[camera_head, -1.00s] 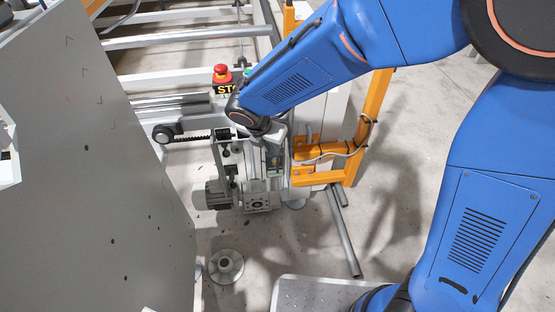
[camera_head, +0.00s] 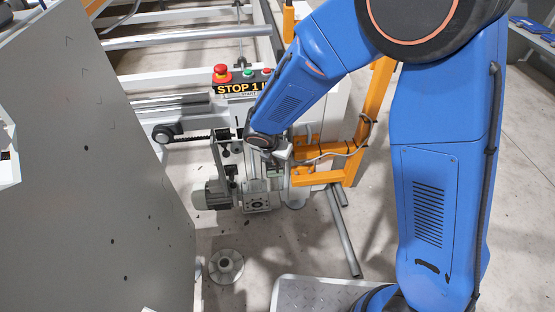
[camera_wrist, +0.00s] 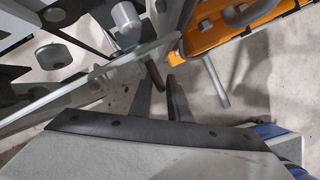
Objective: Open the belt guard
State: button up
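The belt guard appears to be the clear, pale-edged panel (camera_wrist: 100,78) crossing the wrist view at a slant, over the drive parts. In the head view the drive unit (camera_head: 256,196) stands at the end of the machine frame, with the narrow upright guard area (camera_head: 225,155) on its left; the guard's exact outline is hard to make out there. My gripper (camera_wrist: 160,85) has two dark fingers with a gap between them. A short dark peg (camera_wrist: 153,76) shows near the fingertips; I see no clear grip on it.
An orange post and bracket (camera_head: 322,176) with a grey cable stand just right of the drive unit. A control box with a red stop button (camera_head: 221,74) sits behind. A large grey panel (camera_head: 90,170) fills the left.

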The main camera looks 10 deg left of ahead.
grip_shut()
jog(key=shift+s, duration=0.15)
